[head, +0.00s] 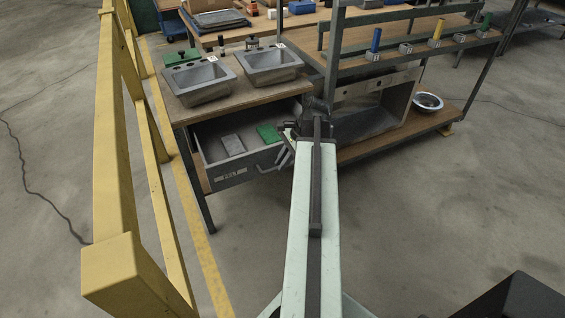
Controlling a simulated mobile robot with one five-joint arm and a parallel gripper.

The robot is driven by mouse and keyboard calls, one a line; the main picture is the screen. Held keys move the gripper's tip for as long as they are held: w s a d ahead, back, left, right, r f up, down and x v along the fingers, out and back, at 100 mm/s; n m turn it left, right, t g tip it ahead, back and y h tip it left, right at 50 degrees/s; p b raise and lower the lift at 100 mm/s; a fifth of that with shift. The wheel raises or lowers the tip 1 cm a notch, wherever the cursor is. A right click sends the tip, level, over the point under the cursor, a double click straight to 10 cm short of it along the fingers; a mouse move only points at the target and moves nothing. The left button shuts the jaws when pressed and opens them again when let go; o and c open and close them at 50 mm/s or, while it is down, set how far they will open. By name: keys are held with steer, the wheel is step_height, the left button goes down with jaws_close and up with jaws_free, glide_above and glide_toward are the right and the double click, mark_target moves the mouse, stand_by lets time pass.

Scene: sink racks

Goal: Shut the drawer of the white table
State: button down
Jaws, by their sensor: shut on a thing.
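The drawer (208,147) is grey and stands pulled out under a table (172,106) with a wood-coloured top and dark legs. The table does not look white. A label is on the drawer front (230,174), and a light bar handle (268,166) shows near its right end. Inside lie a grey block (232,144) and a green block (268,133). My gripper (287,148) is at the right end of the drawer front, shut on the handle; my own arm partly hides the contact.
Two metal sinks (198,82) (268,65) sit on the table top. A shelf rack (415,45) with coloured cylinders stands to the right, a large grey basin (372,105) and a round bowl (428,102) on its lower board. A yellow railing (115,130) runs along the left.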

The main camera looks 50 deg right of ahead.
steer(key=w+d, duration=0.3)
steer(key=w, duration=0.4)
steer(key=w+d, duration=0.3)
steer(key=w, duration=0.5)
steer(key=w+d, duration=0.3)
steer(key=w, duration=0.4)
steer(key=shift+w, duration=0.2)
steer(key=c, duration=1.5)
jaws_free()
steer(key=shift+w, duration=0.1)
steer(key=shift+o, duration=0.2)
steer(key=p+v, duration=0.7)
steer(key=v, duration=0.1)
steer(key=shift+f, duration=0.1)
